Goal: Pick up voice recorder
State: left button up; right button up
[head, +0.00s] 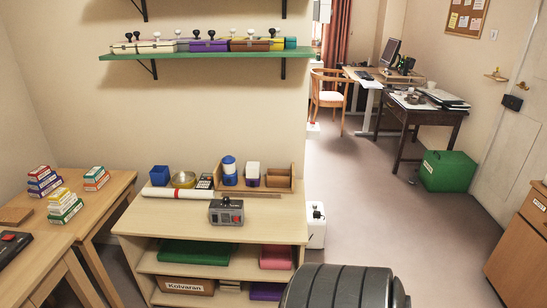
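A small grey box-shaped device with dark controls and a red spot, which looks like the voice recorder (226,212), sits on top of the low wooden shelf unit (275,230) near its front edge. A flat black device with a red mark (12,246) lies on the wooden table at the far left, partly cut off by the picture edge; I cannot tell what it is. Neither of my grippers shows in the head view, and nothing is seen touching the grey device.
Stacked small boxes (64,203) stand on the left table. A green wall shelf (205,53) hangs above. Open floor (385,215) lies right.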

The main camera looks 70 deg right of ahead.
aim_at(227, 213)
jog(key=l+z, duration=0.1)
jog(key=z, duration=1.7)
